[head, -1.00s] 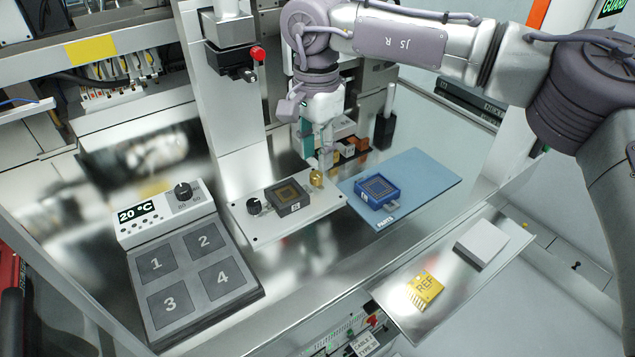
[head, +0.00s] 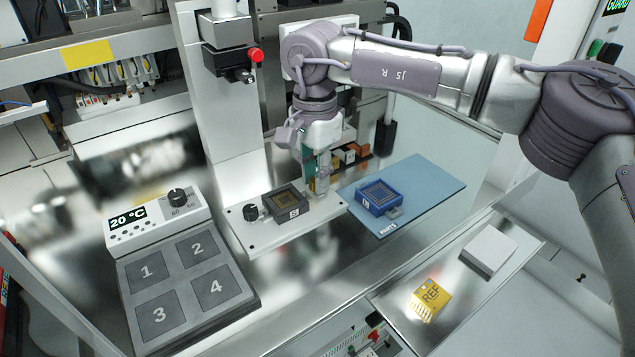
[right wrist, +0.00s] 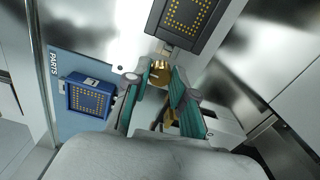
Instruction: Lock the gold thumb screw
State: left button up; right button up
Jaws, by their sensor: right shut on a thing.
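The gold thumb screw (right wrist: 161,70) stands at the edge of the white plate (head: 262,236), beside the dark grey socket (head: 288,204). The socket also shows at the top of the right wrist view (right wrist: 187,22). My right gripper (head: 322,190) points down at the plate's right end. In the right wrist view, its green-padded fingers (right wrist: 160,76) are shut on the gold thumb screw, one on each side. In the head view the fingers mostly hide the screw. My left gripper is not in view.
A black knob (head: 251,213) is left of the socket. A blue socket (head: 379,196) lies on the blue PARTS mat (head: 432,184), close to my right gripper. A numbered thermal plate (head: 188,287) is at left. A yellow REF block (head: 430,298) and a pale block (head: 488,250) lie on a shelf.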

jog(key=shift+f+m+b, duration=0.15)
jog(key=shift+m+b, duration=0.15)
jog(key=shift+m, duration=1.1)
